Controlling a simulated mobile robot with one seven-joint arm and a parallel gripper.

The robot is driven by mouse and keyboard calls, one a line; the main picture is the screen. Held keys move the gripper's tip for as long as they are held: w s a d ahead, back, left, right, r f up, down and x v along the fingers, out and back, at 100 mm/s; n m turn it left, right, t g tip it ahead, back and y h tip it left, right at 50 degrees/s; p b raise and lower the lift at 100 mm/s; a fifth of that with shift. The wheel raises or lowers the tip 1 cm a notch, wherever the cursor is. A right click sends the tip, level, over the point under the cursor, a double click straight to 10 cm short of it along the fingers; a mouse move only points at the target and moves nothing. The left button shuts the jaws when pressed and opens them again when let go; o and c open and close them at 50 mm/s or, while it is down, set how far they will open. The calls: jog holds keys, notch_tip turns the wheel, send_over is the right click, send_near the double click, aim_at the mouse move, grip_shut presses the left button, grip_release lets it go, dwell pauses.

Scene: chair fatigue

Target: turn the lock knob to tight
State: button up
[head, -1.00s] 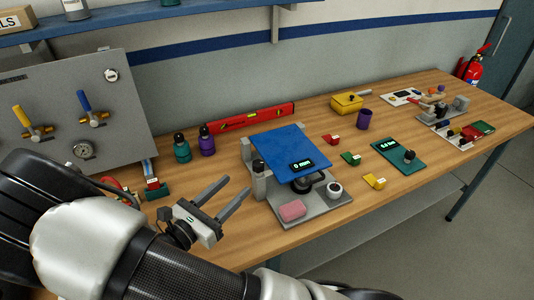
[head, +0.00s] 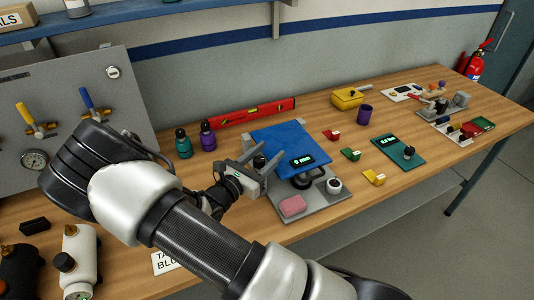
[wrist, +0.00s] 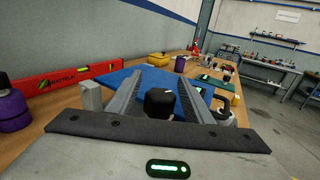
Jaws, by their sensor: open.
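A grey fixture (head: 318,204) stands on the bench with a tilted blue plate (head: 285,142) on top. A black knob (head: 259,161), apparently the lock knob, sits at the plate's left side. In the wrist view the black knob (wrist: 160,102) stands between the two fingers, with a gap visible on each side. My gripper (head: 268,154) is open at the fixture's left side, its fingers pointing toward the plate; it also shows in the wrist view (wrist: 162,80). No tight marking on the knob is readable.
A pink block (head: 293,206) and a white-rimmed round part (head: 334,186) sit on the fixture's base. Teal (head: 183,145) and purple (head: 208,137) bottles and a red level (head: 250,112) stand behind. A green device (head: 398,150) lies to the right.

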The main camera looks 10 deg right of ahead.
jog(key=c, duration=1.1)
jog(key=shift+o, duration=0.2)
jog(key=shift+f+m+g+h, duration=0.1)
jog(key=shift+m+g+h, duration=0.2)
jog(key=shift+m+g, duration=0.1)
jog(key=shift+s+d+m+g+h+b, duration=0.1)
jog(key=shift+s+m+g+h+b, duration=0.25)
jog(key=shift+s+m+g+b, duration=1.35)
jog(key=shift+w+d+m+g+h+b, duration=0.1)
jog(key=shift+w+m+g+h+b, duration=0.5)
jog(key=shift+m+g, duration=2.55)
jog(key=shift+s+d+m+g+h+b, duration=0.15)
jog(key=shift+s+m+g+b, duration=1)
jog(key=shift+g, duration=2.8)
jog(key=shift+w+a, duration=0.15)
jog(key=shift+w, duration=0.15)
